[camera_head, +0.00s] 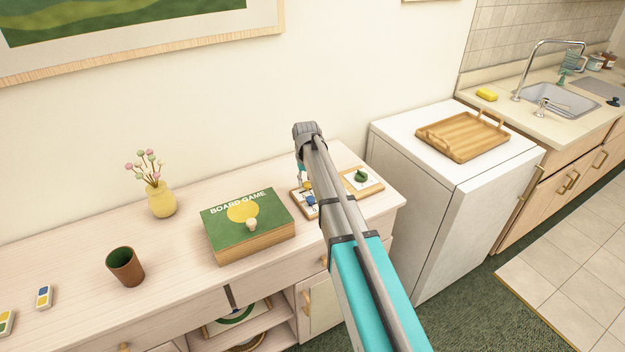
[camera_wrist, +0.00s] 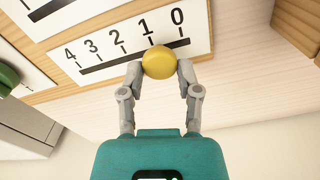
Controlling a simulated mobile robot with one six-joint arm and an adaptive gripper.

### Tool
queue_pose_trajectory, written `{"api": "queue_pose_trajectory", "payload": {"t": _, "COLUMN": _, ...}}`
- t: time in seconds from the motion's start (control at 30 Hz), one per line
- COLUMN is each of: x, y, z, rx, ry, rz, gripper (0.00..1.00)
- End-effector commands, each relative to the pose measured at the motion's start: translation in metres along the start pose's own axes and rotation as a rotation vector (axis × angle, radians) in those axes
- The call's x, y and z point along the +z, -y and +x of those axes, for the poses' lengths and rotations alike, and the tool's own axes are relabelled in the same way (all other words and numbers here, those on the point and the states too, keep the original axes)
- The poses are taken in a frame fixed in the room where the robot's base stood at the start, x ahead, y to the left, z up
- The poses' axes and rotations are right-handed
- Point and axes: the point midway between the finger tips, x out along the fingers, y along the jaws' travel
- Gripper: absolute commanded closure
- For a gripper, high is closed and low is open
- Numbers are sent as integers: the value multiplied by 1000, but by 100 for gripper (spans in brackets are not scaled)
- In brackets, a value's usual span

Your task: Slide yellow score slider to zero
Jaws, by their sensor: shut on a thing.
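The yellow slider knob (camera_wrist: 158,62) is in the wrist view, on a dark slot (camera_wrist: 110,61) in a white score panel (camera_wrist: 205,30). The panel is marked 4, 3, 2, 1, 0 from left to right. The knob is closest to the 1 mark, with 0 further right. My gripper (camera_wrist: 158,71) is shut on the knob, one finger on each side.
A second panel with a green knob (camera_head: 361,176) is beside it. The green board game box (camera_head: 226,222) is left of my arm. A yellow vase (camera_head: 162,201) and brown cup (camera_head: 125,266) stand further left on the sideboard (camera_head: 185,240). A wooden tray (camera_head: 462,153) lies on the white appliance.

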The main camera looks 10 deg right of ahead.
Motion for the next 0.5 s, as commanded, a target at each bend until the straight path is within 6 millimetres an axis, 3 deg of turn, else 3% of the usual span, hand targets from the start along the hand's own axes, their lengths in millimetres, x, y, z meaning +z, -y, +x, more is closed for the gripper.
{"api": "queue_pose_trajectory", "payload": {"t": 0.2, "x": 8, "y": 24, "z": 0, "rx": -1, "ry": 0, "rz": -1, "gripper": 100}}
{"api": "queue_pose_trajectory", "payload": {"t": 0.5, "x": 8, "y": 29, "z": 0, "rx": -5, "ry": 1, "rz": 0, "gripper": 100}}
